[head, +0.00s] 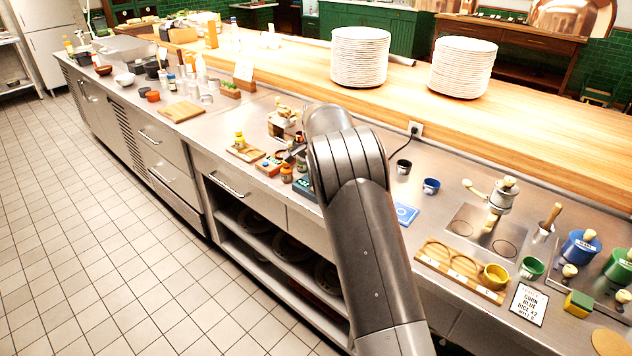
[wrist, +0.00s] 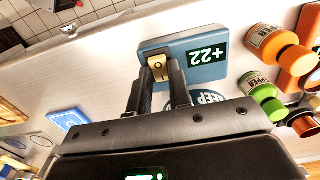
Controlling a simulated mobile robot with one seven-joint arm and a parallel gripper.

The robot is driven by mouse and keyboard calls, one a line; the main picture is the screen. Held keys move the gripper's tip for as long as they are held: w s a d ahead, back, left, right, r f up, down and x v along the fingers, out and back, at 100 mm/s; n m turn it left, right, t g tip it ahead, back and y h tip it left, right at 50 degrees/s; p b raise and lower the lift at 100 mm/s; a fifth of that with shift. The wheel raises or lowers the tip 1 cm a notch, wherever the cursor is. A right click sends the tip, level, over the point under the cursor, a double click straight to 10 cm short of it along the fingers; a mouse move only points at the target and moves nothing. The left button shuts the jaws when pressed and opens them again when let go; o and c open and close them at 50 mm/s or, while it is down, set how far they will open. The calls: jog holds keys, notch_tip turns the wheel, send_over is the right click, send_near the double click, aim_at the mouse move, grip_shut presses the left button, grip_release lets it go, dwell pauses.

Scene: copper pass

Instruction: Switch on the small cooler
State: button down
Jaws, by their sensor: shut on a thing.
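The small cooler (wrist: 207,46) is a blue box with a dark display reading +22, upside down in the wrist view. Its tan rocker switch (wrist: 156,66), marked I and O, sits beside the display. My gripper (wrist: 160,72) has its two dark fingertips close together at the switch, shut on it. Which way the rocker is tipped I cannot tell. In the head view the cooler (head: 305,187) shows as a small teal box on the counter, partly behind my arm. A round blue lid or label reading KEEP (wrist: 198,99) is partly hidden by my gripper.
An orange pepper bottle (wrist: 272,42) and a green pepper bottle (wrist: 264,94) stand close beside the cooler. Plate stacks (head: 360,58) stand on the wooden shelf behind.

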jog(key=c, duration=1.3)
grip_release()
jog(key=shift+r, duration=0.1)
notch_tip(320, 180, up, 11)
jog(key=shift+f, duration=0.2)
